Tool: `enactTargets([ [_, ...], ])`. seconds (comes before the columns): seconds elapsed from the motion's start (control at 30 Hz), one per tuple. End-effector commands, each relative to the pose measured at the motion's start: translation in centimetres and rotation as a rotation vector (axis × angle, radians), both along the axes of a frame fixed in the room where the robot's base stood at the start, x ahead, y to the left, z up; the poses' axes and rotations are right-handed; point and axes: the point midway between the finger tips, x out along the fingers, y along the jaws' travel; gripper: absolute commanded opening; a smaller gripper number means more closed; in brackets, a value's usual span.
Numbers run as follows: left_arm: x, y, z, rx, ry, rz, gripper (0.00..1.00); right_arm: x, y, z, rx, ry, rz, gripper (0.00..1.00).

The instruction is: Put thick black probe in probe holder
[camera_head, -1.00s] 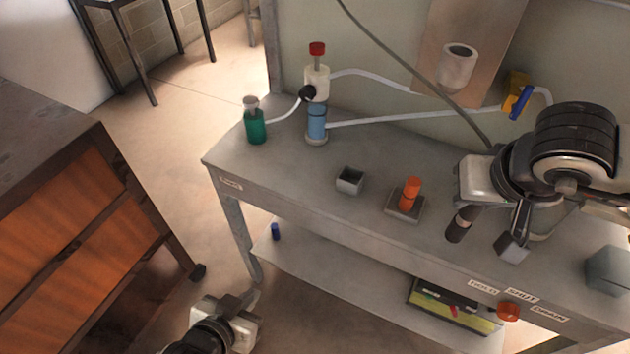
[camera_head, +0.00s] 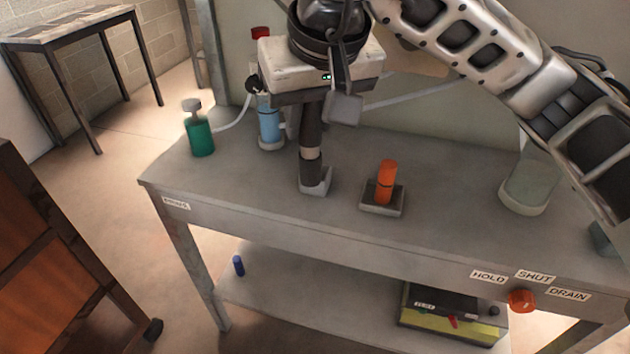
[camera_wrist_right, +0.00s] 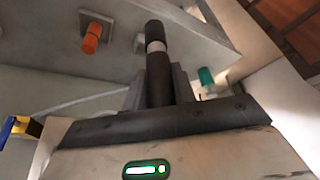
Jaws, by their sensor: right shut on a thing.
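The thick black probe (camera_head: 311,135) has a pale band near its lower end. My right gripper (camera_head: 313,100) is shut on its upper part and holds it nearly upright, tip down. The probe also shows in the right wrist view (camera_wrist_right: 158,75), between the fingers. The probe holder (camera_head: 326,179) is a small grey square cup on the bench. The probe's lower end overlaps the holder in the head view and hides much of its opening. I cannot tell whether the tip is inside or just in front. My left gripper is out of view.
An orange plug on a grey base (camera_head: 383,186) stands right of the holder. A glass jar (camera_head: 528,185) is at the right. The bench's front-left top is clear.

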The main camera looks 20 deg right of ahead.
Motion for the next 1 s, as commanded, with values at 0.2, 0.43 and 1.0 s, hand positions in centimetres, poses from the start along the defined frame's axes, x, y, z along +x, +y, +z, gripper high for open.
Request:
enactTargets([
  [0.2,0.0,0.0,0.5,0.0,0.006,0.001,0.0,4.8,-1.8,-2.1,0.001,0.008,-0.008,0.0],
  [0.43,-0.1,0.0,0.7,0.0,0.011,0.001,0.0,9.2,-3.4,-5.8,0.0,0.007,-0.005,0.0],
  [1.0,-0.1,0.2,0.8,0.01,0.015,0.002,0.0,12.2,-4.4,-12.0,0.001,0.003,-0.001,0.0],
])
